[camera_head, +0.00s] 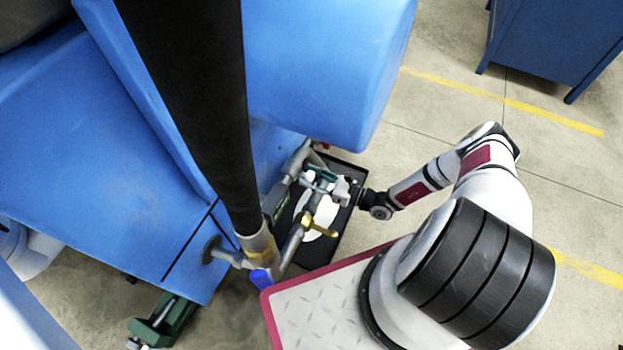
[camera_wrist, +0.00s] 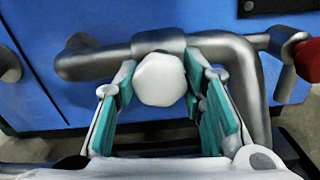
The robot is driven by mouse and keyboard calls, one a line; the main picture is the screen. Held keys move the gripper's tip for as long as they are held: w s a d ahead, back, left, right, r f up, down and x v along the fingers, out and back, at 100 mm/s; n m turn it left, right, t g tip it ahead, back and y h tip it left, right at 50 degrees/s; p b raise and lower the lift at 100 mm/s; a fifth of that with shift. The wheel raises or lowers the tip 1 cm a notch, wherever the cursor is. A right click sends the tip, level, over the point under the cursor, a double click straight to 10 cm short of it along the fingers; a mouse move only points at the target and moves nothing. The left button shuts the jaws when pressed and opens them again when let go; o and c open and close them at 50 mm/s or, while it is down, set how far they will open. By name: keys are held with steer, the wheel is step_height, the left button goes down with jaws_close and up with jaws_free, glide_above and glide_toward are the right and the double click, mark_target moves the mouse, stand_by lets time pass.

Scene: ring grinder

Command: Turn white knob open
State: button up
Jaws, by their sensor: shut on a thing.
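The white knob (camera_wrist: 160,79) sits on a grey metal pipe, in the middle of the wrist view. My gripper (camera_wrist: 158,85) has its teal-padded fingers on either side of the knob and is shut on it, with the fingertips at its left and right edges. In the head view my gripper (camera_head: 325,182) is at the pipework beside the blue machine, and the knob is hard to make out there.
The pipe (camera_wrist: 95,66) runs along the blue machine wall (camera_wrist: 110,18). A red handle (camera_wrist: 307,60) is at the right. In the head view a brass-coloured valve handle (camera_head: 320,230), a blue handle (camera_head: 260,278) and a thick black hose (camera_head: 195,100) are close by. Open floor lies right.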

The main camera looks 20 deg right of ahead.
steer(key=m+b, duration=0.2)
steer(key=m, duration=0.3)
steer(key=shift+f+m, duration=0.15)
steer(key=shift+m, duration=0.15)
steer(key=m+b, duration=0.1)
steer(key=m, duration=0.3)
steer(key=shift+b, duration=0.35)
steer(key=m+b, duration=0.1)
steer(key=m, duration=0.4)
steer(key=m+b, duration=0.1)
steer(key=m, duration=0.3)
steer(key=shift+m, duration=0.4)
steer(key=o, duration=1.2)
steer(key=shift+d, duration=0.1)
